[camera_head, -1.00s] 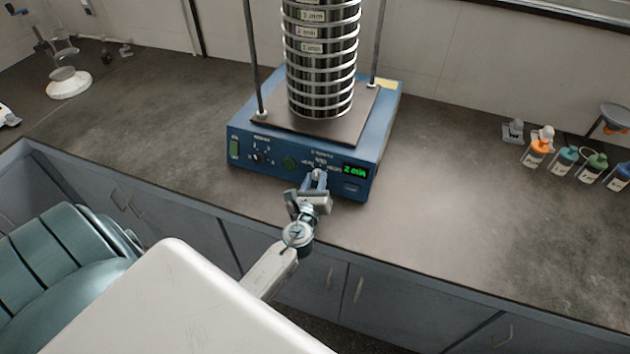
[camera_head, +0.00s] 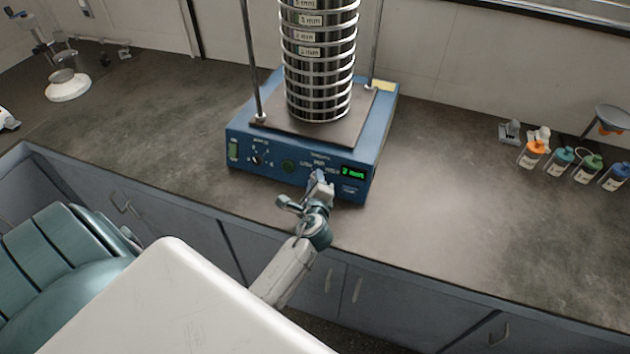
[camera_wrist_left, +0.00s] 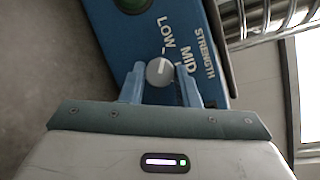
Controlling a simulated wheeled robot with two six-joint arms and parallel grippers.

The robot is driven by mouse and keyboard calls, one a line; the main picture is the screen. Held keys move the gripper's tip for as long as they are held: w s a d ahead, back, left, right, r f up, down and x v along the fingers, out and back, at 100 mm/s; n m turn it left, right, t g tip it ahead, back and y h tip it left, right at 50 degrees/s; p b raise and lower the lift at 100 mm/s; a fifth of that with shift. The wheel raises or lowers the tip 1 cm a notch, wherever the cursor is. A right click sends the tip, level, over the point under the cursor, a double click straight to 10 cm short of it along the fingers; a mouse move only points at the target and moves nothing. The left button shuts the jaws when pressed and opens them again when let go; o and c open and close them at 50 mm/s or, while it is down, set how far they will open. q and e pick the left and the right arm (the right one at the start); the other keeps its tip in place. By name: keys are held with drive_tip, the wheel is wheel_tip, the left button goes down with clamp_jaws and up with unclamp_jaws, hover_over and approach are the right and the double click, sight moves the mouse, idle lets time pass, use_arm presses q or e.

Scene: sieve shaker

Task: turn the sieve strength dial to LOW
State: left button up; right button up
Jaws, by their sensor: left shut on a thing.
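The strength dial (camera_wrist_left: 160,71) is a small grey round knob on the front panel of the blue sieve shaker (camera_head: 383,130). In the left wrist view the printed words LOW, MID and STRENGTH show beside it; the third setting's word is mostly hidden. A pale mark crosses the knob's face, but I cannot tell for sure which word it points at. My left gripper (camera_head: 319,178) is at the panel, shut on the dial, with one blue finger on each side of it in the left wrist view (camera_wrist_left: 160,82). In the head view the gripper covers the dial.
A tall stack of steel sieves (camera_head: 320,70) stands on the shaker between two rods. Several bottles (camera_head: 532,153) stand at the right. The counter (camera_head: 450,190) between is clear.

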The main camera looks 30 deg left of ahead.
use_arm(q)
drive_tip(key=shift+n, duration=0.5)
drive_tip(key=o, duration=1)
drive_tip(key=shift+c, duration=0.2)
drive_tip(key=b+v, duration=0.2)
drive_tip(key=v, duration=0.8)
drive_tip(key=shift+s+d+r, duration=0.2)
drive_tip(key=shift+s+d, duration=0.05)
